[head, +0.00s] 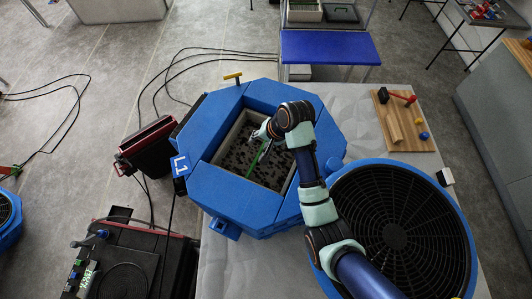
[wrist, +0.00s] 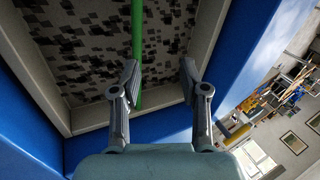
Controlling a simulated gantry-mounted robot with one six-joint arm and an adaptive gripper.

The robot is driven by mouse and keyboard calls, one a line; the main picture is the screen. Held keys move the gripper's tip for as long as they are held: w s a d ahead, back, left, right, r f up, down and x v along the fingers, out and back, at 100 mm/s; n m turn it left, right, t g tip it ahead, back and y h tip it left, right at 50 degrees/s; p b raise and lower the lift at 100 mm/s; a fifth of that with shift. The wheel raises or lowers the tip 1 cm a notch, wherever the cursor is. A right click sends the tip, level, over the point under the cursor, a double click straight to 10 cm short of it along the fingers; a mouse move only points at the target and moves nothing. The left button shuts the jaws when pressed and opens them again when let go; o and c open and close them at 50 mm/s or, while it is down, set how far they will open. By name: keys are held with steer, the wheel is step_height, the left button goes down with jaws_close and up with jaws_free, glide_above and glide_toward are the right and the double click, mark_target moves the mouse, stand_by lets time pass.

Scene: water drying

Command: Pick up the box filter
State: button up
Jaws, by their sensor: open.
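The box filter (head: 238,152) is a square, beige-framed box with a dark speckled inside. It sits in the square opening of the blue octagonal housing (head: 218,198) marked L1. A thin green bar (head: 256,161) spans it and is its handle. My gripper (head: 259,134) is above the filter, near the far end of the bar. In the wrist view my gripper (wrist: 160,82) is open and empty. The green bar (wrist: 138,35) runs down close to the left finger, partly overlapped by it; I cannot tell whether they touch. My arm hides the filter's far right part.
A round black fan grille (head: 400,245) in a blue ring is at the lower right. A wooden board (head: 405,135) with small items lies at the right. A black-and-red case (head: 148,145) stands at the left. The blue housing walls closely surround the filter.

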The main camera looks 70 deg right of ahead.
mark_target(261, 149)
steer(key=shift+m+y, duration=0.3)
steer(key=shift+m, duration=0.3)
steer(key=shift+s+d+f, duration=0.2)
steer(key=shift+s+f, duration=0.1)
steer(key=shift+f, duration=0.35)
steer(key=shift+s+d+f, duration=0.15)
steer(key=shift+s+f, duration=0.1)
steer(key=shift+f, duration=0.45)
steer(key=shift+s+d+f, duration=0.2)
steer(key=shift+s+f, duration=0.1)
steer(key=shift+f, duration=0.35)
steer(key=p+x, duration=0.1)
steer(key=x, duration=0.4)
steer(key=shift+r, duration=0.1)
jaws_close()
steer(key=shift+d+r, duration=0.1)
